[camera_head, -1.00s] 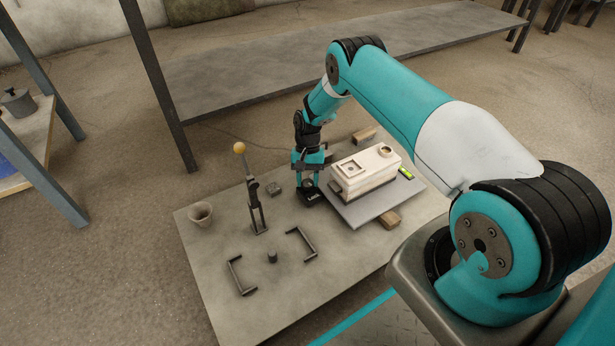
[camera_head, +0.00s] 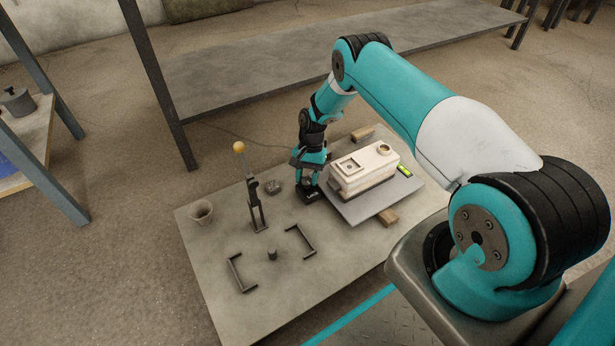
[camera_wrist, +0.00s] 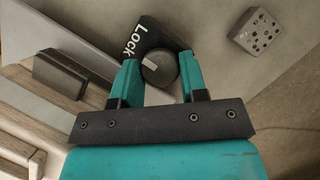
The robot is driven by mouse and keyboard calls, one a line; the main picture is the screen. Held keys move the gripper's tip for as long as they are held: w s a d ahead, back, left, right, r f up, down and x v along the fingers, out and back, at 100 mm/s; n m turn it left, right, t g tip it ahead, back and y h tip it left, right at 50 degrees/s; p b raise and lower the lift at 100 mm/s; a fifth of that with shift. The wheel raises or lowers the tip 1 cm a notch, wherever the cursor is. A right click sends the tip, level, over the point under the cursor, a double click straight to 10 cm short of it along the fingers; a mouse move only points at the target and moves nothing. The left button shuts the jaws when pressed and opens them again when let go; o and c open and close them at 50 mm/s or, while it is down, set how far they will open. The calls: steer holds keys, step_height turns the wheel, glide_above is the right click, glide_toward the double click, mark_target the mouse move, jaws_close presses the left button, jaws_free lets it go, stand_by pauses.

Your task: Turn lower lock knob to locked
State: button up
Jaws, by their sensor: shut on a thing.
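The lower lock is a low black block (camera_head: 307,196) marked "Lock", standing on the table beside the grey plate. In the wrist view its round dark knob (camera_wrist: 160,68) with a light pointer mark sits between my two teal fingers. The block (camera_wrist: 150,33) shows its white lettering above and left of the knob. My gripper (camera_head: 309,186) points down onto the lock from above; in the wrist view its fingers (camera_wrist: 160,78) are closed on the knob's sides. Part of the knob is hidden by the fingers.
A pale two-part mould (camera_head: 362,168) stands on the grey plate (camera_head: 353,212) right of my gripper. A lever with a yellow ball (camera_head: 239,148) stands to the left. A small perforated block (camera_head: 273,187) lies close by. A cup (camera_head: 201,212) sits at the left edge.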

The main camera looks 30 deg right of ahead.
steer(key=o, duration=0.9)
steer(key=shift+r, duration=0.1)
steer(key=p+v, duration=0.6)
steer(key=v, duration=1.1)
steer(key=shift+p, duration=0.4)
steer(key=shift+r, duration=0.15)
